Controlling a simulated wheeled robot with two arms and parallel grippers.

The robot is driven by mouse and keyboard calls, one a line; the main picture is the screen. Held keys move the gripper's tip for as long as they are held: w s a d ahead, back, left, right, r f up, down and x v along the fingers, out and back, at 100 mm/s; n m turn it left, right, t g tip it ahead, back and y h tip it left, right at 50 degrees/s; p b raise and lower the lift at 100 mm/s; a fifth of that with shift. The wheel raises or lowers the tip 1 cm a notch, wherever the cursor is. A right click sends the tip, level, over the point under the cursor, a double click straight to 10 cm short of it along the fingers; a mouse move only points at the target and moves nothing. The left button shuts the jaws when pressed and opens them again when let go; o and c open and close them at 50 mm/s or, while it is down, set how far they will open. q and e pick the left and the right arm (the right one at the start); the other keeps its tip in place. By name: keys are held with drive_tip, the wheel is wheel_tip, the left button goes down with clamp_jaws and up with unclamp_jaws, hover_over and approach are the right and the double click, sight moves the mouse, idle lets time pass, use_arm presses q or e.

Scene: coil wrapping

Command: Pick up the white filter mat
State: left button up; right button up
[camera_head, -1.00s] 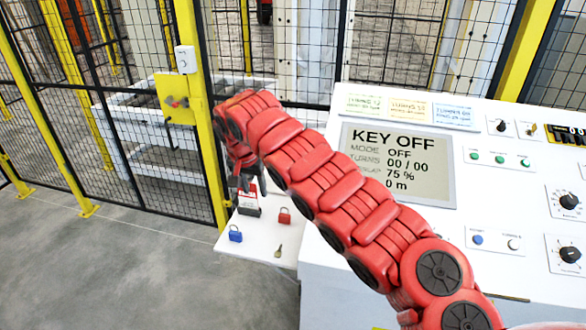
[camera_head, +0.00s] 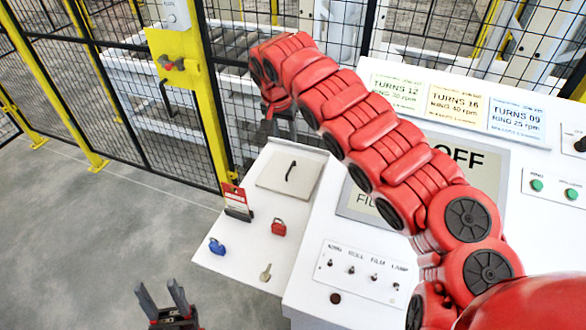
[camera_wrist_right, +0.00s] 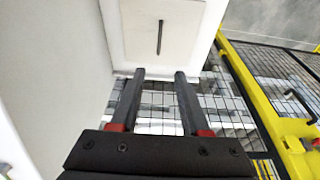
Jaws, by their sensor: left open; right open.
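A pale, flat square piece, seemingly the white filter mat (camera_head: 273,181), lies on the white side shelf (camera_head: 215,258). It has a short dark bar across its middle. In the right wrist view the mat (camera_wrist_right: 135,28) lies past my fingertips, with nothing between them. My right gripper (camera_head: 280,112) is open and empty, just beyond the mat's far edge in the head view; it also shows in the right wrist view (camera_wrist_right: 160,74). My left gripper (camera_head: 157,287) is open and empty, low over the floor, left of the shelf.
The control panel (camera_head: 330,285) stands at right, partly behind my right arm. Yellow-posted mesh fence (camera_head: 205,110) runs behind.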

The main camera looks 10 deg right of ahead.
drive_tip(key=p, duration=0.1)
approach(291, 167)
drive_tip(key=shift+w+f, duration=0.45)
drive_tip(key=shift+f, duration=0.05)
drive_tip(key=shift+x, duration=1.25)
drive_tip(key=shift+d+f+p, duration=0.1)
drive_tip(key=shift+f+p, duration=0.3)
drive_tip(key=shift+p, duration=0.2)
drive_tip(key=x, duration=0.1)
drive_tip(key=p+x, duration=0.1)
drive_tip(key=x, duration=0.1)
drive_tip(key=shift+s+a+f, duration=0.15)
drive_tip(key=shift+s+a, duration=0.05)
drive_tip(key=shift+a, duration=0.05)
drive_tip(key=shift+w+d+f, duration=0.15)
drive_tip(key=shift+d+f, duration=0.15)
drive_tip(key=shift+f, duration=0.35)
drive_tip(key=shift+c, duration=0.2)
clamp_jaws()
